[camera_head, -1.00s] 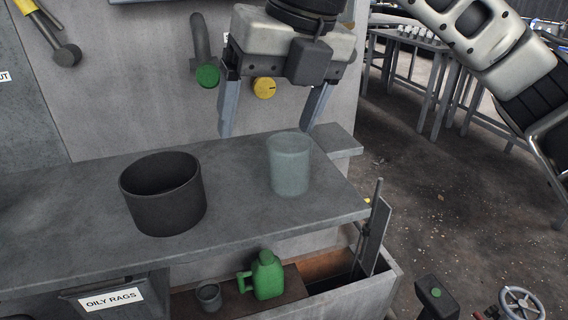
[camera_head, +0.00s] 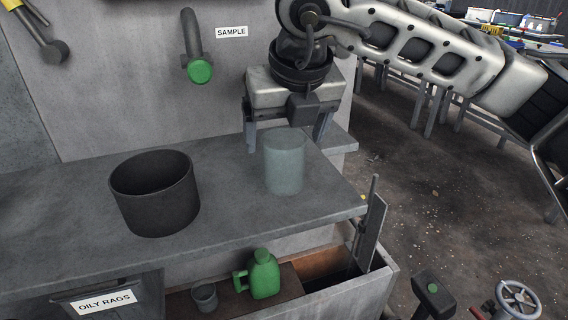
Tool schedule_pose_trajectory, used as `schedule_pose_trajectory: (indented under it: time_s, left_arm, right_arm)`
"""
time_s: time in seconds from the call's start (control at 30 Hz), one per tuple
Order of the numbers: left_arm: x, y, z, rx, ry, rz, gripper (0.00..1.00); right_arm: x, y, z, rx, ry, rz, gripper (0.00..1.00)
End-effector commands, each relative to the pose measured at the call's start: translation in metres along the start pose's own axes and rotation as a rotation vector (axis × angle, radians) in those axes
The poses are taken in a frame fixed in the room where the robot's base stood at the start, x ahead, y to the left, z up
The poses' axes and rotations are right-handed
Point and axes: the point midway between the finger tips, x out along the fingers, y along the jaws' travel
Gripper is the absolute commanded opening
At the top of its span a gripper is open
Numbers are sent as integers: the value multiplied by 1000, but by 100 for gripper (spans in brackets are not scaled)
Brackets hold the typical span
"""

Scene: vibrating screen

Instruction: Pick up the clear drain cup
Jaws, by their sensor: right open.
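The clear drain cup (camera_head: 284,165) is a pale, see-through cylinder standing upright on the grey bench shelf (camera_head: 232,165), near its right end. My right gripper (camera_head: 286,146) comes in from the upper right and points down over the cup. Its fingers are spread wide. The left finger is at the left of the cup's rim and the right finger is at the right, partly behind the cup. I cannot tell whether either finger touches it. My left gripper is not in view.
A dark open pot (camera_head: 155,195) stands on the shelf left of the cup. Below the shelf are a green jug (camera_head: 263,275), a small grey cup (camera_head: 205,297) and an OILY RAGS bin (camera_head: 104,301).

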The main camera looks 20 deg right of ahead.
Motion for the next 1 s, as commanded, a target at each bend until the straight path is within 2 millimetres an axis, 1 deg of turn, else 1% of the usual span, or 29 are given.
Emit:
schedule_pose_trajectory:
  time_s: [0.1, 0.23, 0.37, 0.57, 0.6, 0.67, 0.7, 0.73, 1.0]
  left_arm:
    - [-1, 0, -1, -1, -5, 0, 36]
    - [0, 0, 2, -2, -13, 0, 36]
    - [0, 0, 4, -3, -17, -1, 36]
    - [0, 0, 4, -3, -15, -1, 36]
    - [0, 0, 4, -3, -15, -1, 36]
    - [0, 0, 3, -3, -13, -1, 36]
    - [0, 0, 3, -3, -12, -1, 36]
    - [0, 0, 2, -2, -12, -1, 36]
    - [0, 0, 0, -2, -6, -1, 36]
  right_arm:
    - [19, 0, 2, 2, 5, -3, 84]
    - [37, 0, 2, 1, 5, -1, 84]
    - [44, 0, 2, 1, 3, 0, 84]
    - [44, 0, 2, 1, 2, 0, 84]
    - [44, 0, 2, 1, 2, 0, 73]
    - [44, 0, 2, 1, 2, 0, 57]
    - [44, 0, 2, 1, 2, 0, 46]
    - [44, 0, 2, 1, 2, 0, 37]
    - [43, 0, 2, 1, 2, 0, 37]
